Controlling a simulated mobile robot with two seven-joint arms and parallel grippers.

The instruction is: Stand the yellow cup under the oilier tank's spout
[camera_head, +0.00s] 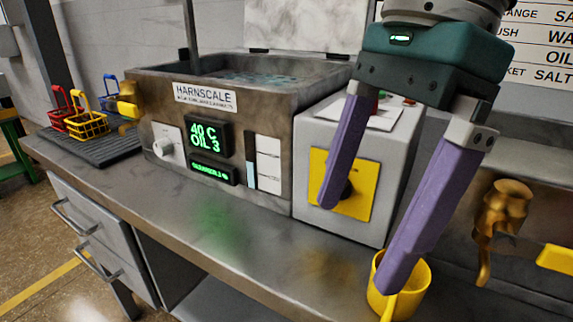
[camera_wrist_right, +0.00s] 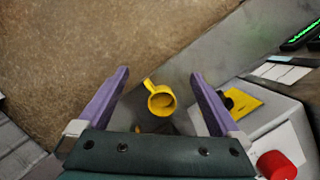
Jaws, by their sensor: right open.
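The yellow cup (camera_head: 416,284) stands upright at the front edge of the steel bench, partly covered by a finger of my right gripper (camera_head: 360,245). That gripper is open, its two purple fingers wide apart. In the right wrist view the cup (camera_wrist_right: 160,101) shows between the fingers (camera_wrist_right: 160,74), handle towards the top; I cannot tell if they touch. The HARNSCALE tank (camera_head: 275,130) holds liquid and its display (camera_head: 203,137) reads 40 C, OIL 3. A bronze spout (camera_head: 505,205) with a yellow lever (camera_head: 555,258) is at the right. My left gripper is not in view.
A grey control box (camera_head: 300,212) with a yellow panel (camera_head: 355,192) stands right of the tank. At the left, red, yellow and blue wire baskets (camera_head: 88,125) sit on a black ribbed mat (camera_head: 95,150). The bench front (camera_head: 215,215) before the tank is clear.

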